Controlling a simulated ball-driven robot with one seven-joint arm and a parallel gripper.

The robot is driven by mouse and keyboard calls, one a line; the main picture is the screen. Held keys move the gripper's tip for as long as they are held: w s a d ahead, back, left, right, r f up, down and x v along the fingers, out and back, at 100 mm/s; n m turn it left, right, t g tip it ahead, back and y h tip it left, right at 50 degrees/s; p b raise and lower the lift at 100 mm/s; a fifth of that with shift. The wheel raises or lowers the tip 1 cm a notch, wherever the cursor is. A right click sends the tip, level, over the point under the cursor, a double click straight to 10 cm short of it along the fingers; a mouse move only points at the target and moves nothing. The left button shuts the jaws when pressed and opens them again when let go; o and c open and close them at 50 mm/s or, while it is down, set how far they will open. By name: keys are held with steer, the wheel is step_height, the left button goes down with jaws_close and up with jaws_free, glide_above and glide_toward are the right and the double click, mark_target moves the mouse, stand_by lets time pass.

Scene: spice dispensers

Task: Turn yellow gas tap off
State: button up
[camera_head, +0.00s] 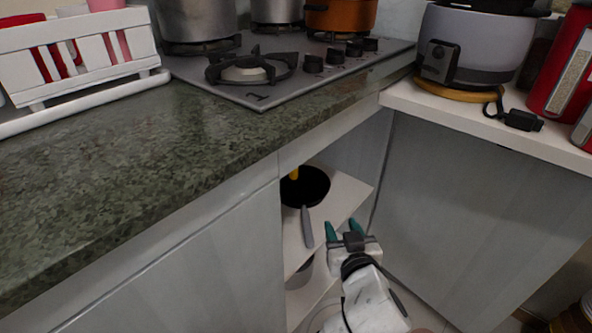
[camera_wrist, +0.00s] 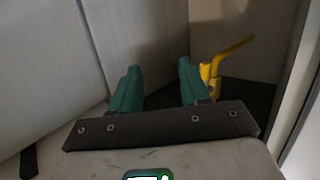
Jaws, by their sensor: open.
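The yellow gas tap (camera_wrist: 214,72) shows in the wrist view just right of my gripper's right finger. Its lever slants up to the right, and its lower part is partly hidden behind that finger. In the head view only a small yellow piece of the tap (camera_head: 294,173) shows inside the open cabinet, above a black pan. My gripper (camera_wrist: 159,68) has two green fingers spread apart with nothing between them. In the head view my gripper (camera_head: 343,227) is in front of the cabinet opening, to the lower right of the tap.
A black frying pan (camera_head: 305,187) sits on the cabinet shelf (camera_head: 345,195), its grey handle pointing toward the opening. A pot (camera_head: 300,274) stands lower down. The dark green countertop (camera_head: 120,165) overhangs at left, and a grey panel (camera_head: 470,205) stands at right.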

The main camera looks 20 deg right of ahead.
steer(key=w+a+r+n+t+y, duration=0.1)
steer(key=w+a+r+t+y, duration=0.15)
steer(key=a+r, duration=0.35)
steer(key=w, duration=1.1)
steer(key=shift+w+d+p, duration=0.25)
steer(key=shift+w+p, duration=0.1)
steer(key=shift+f+t+h, duration=0.1)
steer(key=shift+t+h, duration=0.15)
jaws_close()
